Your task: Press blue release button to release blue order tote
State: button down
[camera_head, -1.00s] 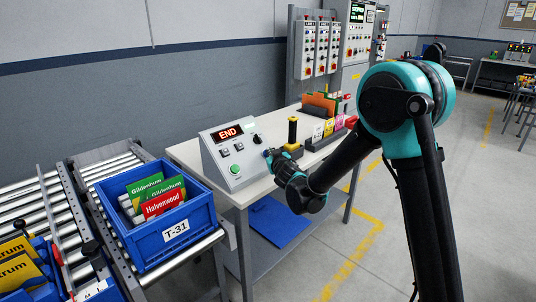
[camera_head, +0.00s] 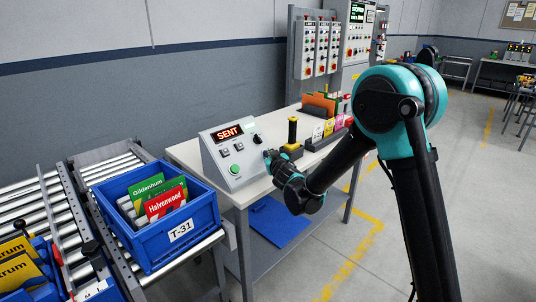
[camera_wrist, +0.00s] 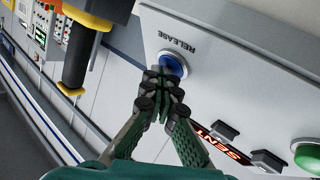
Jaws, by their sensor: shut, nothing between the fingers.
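The control box (camera_head: 209,159) stands on the bench, and its red display (camera_head: 227,132) reads SENT. In the wrist view the blue button (camera_wrist: 172,64) sits under the label RELEASE. My gripper (camera_wrist: 163,76) is shut and empty, with its fingertips at the lower edge of the button. I cannot tell whether they touch it or how far it is pressed. In the head view my gripper (camera_head: 270,156) is at the right side of the box and hides the button. The blue tote (camera_head: 172,228) marked T-31 sits on the roller conveyor, holding green and red packets.
A black and yellow upright handle (camera_head: 292,136) stands on the bench right of the box, close to my gripper in the wrist view (camera_wrist: 78,62). A green button (camera_head: 235,169) is on the panel. A second blue tote with yellow packets (camera_head: 18,270) is at lower left.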

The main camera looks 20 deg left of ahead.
dwell(0.5)
jog(key=shift+s+d+r, duration=0.3)
jog(key=shift+d+r, duration=0.45)
jog(key=shift+r, duration=0.1)
jog(key=shift+s+d+r, duration=0.35)
jog(key=shift+d+r, duration=0.5)
jog(key=shift+r, duration=0.05)
jog(key=shift+s+d+r, duration=0.35)
jog(key=shift+d+r, duration=0.45)
jog(key=shift+r, duration=0.05)
